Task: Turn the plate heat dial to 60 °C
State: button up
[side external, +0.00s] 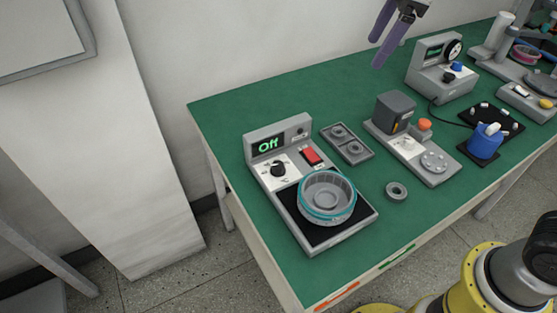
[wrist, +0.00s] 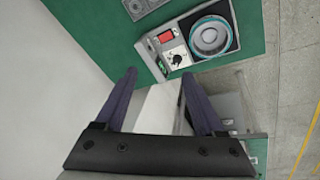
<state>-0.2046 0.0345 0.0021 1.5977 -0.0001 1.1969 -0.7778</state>
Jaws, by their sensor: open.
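The heating plate unit (side external: 341,232) stands at the left end of the green table. Its display (side external: 268,145) reads "Off" in green. The black heat dial (side external: 278,169) sits on a white scale panel below the display, beside a red switch (side external: 311,156). The dial also shows in the wrist view (wrist: 177,59), where its scale marks are too small to read. A grey round part with a teal rim (side external: 327,197) rests on the black plate. My gripper (side external: 393,42) is open and empty, high above the table's back edge, well apart from the dial. Its fingers also show in the wrist view (wrist: 158,95).
A grey two-hole tray (side external: 347,143) stands right of the unit. Further right are a grey station with a dark box (side external: 395,112), a loose ring (side external: 396,191), a blue motor part (side external: 486,142) and a device with a gauge (side external: 442,67). The table's back left is clear.

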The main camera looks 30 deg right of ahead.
jog(key=w+a+f+n+g, duration=0.2)
jog(key=w+a+f+n, duration=0.1)
jog(key=w+a+f, duration=0.45)
jog(key=g, duration=0.2)
send_near(278, 165)
jog(key=shift+n+h, duration=0.4)
jog(key=f, duration=0.9)
jog(key=shift+s+a, duration=0.1)
jog(key=shift+a, duration=0.2)
jog(key=shift+r, duration=0.1)
grip_shut()
